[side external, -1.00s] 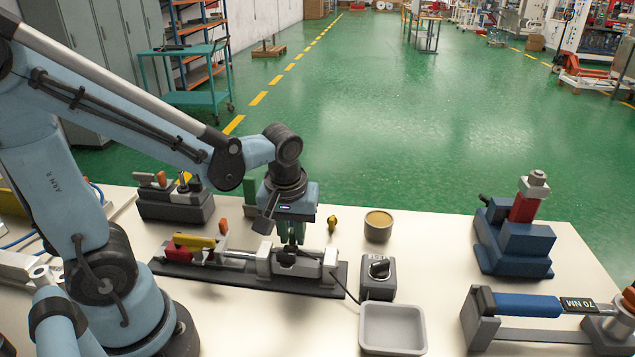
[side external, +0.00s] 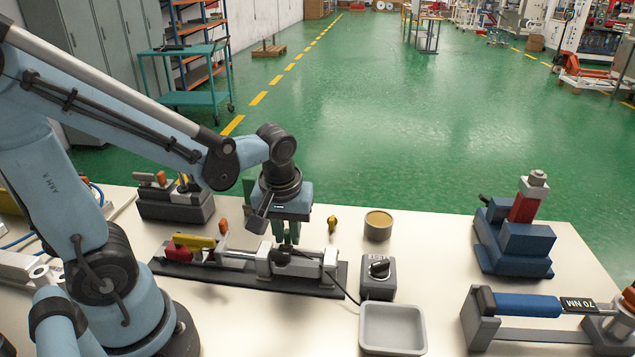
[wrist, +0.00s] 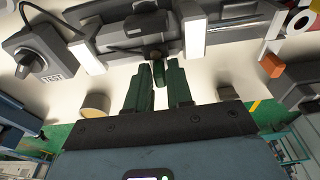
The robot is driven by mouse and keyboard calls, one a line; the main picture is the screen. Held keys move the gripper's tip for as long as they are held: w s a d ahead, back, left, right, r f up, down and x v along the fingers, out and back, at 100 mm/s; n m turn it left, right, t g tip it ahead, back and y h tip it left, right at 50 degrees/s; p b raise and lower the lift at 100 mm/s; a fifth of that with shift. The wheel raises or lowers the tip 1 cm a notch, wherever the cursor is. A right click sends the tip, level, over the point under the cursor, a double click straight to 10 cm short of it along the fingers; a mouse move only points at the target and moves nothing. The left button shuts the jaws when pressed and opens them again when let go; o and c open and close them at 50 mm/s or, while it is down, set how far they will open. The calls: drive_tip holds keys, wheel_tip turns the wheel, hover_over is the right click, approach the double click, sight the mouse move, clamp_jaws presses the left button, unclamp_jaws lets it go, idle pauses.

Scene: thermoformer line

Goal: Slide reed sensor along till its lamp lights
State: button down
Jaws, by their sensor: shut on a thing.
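The pneumatic cylinder (side external: 300,268) lies on a dark base plate on the bench, with a light end block at each end. The small dark reed sensor (side external: 281,257) is at its left part in the side view. My gripper (side external: 286,241) points down at it, its green fingers shut on it. In the wrist view my gripper's fingers (wrist: 158,75) reach up to the dark sensor (wrist: 155,53) beside the cylinder body (wrist: 130,24). The fingers partly hide the sensor. I cannot make out a lit lamp on it.
A TEST box (side external: 377,278) with a black knob stands right of the cylinder, a cable beside it. A grey tray (side external: 392,328) is in front. A round tin (side external: 378,225) and a small brass part (side external: 332,223) stand behind. A yellow-and-red part (side external: 190,243) is left.

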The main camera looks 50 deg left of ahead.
drive_tip(key=shift+s+a, duration=0.25)
idle(1.0)
drive_tip(key=c, duration=0.9)
unclamp_jaws()
wheel_tip(320, 180, up, 12)
drive_tip(key=s+d, duration=0.1)
drive_tip(key=s, duration=0.1)
drive_tip(key=m+t+h, duration=0.1)
drive_tip(key=m+t, duration=0.5)
drive_tip(key=m, duration=0.3)
hover_over(282, 249)
drive_tip(key=w+d, duration=0.2)
drive_tip(key=f, duration=0.4)
drive_tip(key=shift+w+d+f, duration=0.1)
drive_tip(key=shift+w+f, duration=0.1)
drive_tip(key=shift+f, duration=0.15)
